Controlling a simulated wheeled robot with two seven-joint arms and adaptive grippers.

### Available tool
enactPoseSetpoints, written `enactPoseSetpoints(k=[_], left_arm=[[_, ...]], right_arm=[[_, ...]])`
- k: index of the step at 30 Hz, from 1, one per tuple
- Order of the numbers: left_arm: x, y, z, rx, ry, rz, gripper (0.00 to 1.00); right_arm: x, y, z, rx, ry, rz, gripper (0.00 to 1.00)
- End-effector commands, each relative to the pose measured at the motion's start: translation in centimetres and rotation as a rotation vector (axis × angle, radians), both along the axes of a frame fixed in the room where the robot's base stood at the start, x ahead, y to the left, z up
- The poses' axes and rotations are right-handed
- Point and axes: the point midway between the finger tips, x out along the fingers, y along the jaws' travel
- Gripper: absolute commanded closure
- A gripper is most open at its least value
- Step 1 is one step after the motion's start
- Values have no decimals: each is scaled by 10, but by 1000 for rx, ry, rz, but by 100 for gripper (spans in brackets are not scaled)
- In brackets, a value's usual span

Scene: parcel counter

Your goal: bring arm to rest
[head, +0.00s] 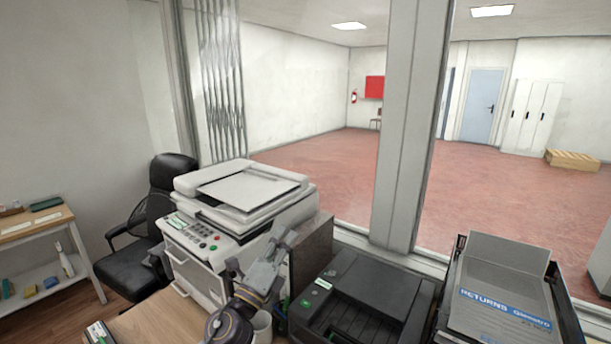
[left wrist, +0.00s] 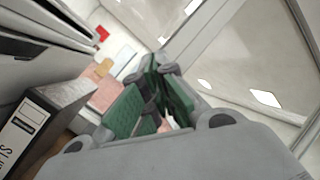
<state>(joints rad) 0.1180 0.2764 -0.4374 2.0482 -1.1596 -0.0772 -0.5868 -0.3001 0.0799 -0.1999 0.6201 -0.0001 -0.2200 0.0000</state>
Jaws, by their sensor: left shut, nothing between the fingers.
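My left gripper (head: 280,250) is raised in front of the white multifunction printer (head: 240,205), with its fingers pointing up and away. In the left wrist view its green-padded fingers (left wrist: 155,92) are shut and I see nothing held between them. My right gripper is not in view.
A black printer (head: 362,300) stands right of my left arm, and a grey returns bin (head: 505,290) is further right. A wooden counter (head: 150,322) lies at lower left. A black chair (head: 135,265) stands behind.

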Motion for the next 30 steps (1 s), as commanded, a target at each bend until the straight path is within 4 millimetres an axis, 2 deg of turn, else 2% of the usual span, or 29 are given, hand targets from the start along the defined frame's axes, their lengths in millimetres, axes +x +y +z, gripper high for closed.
enactPoseSetpoints(k=[8,17,23,30], left_arm=[[2,66,-37,-356,259,133,100],[-15,126,-104,-714,548,290,100],[-41,156,-157,-934,747,408,100],[-88,177,-221,-1173,986,562,100]], right_arm=[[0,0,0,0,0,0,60],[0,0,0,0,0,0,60],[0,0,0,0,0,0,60],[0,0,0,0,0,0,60]])
